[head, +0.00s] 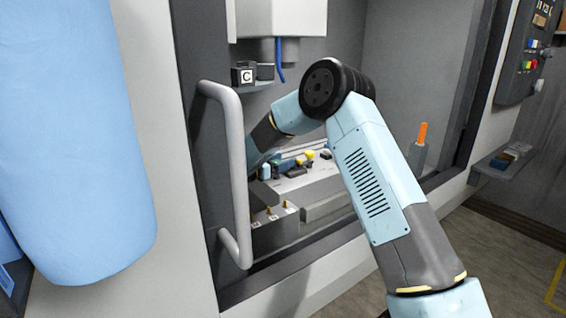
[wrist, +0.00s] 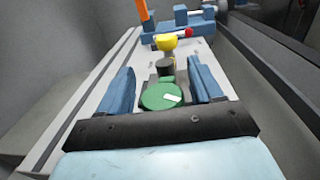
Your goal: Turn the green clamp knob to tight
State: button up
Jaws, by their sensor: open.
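The green clamp knob (wrist: 160,96) shows in the wrist view as a round green disc with a white mark toward its right side. My gripper (wrist: 165,78) is open, with one blue finger on each side of the knob. The fingers stand apart from it, as far as the view shows. A dark cylinder and a yellow knob (wrist: 166,43) stand just beyond the green knob.
A blue fixture block (wrist: 185,38) with a red-tipped part lies beyond the yellow knob. An orange upright handle (head: 422,133) stands at the booth's right side. The grey door handle (head: 236,170) is left of my arm. A small shelf (head: 502,162) is outside at right.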

jog(key=shift+c, duration=0.4)
jog(key=c, duration=0.9)
jog(key=shift+s+r+m+g+h, duration=0.1)
jog(key=shift+s+m+g+h, duration=0.1)
jog(key=shift+m+g+h, duration=0.9)
jog(key=shift+s+r+m+g+h, duration=0.15)
jog(key=shift+m+g+h, duration=0.35)
jog(key=shift+m+g, duration=1.15)
jog(key=shift+o, duration=0.2)
jog(key=shift+f+n+g, duration=0.1)
jog(key=shift+n+g, duration=0.35)
jog(key=o, duration=0.9)
jog(key=shift+d+f, duration=0.1)
jog(key=shift+o, duration=0.2)
jog(key=v, duration=0.7)
jog(key=shift+a, duration=0.2)
jog(key=shift+f, duration=0.1)
jog(key=shift+c, duration=0.3)
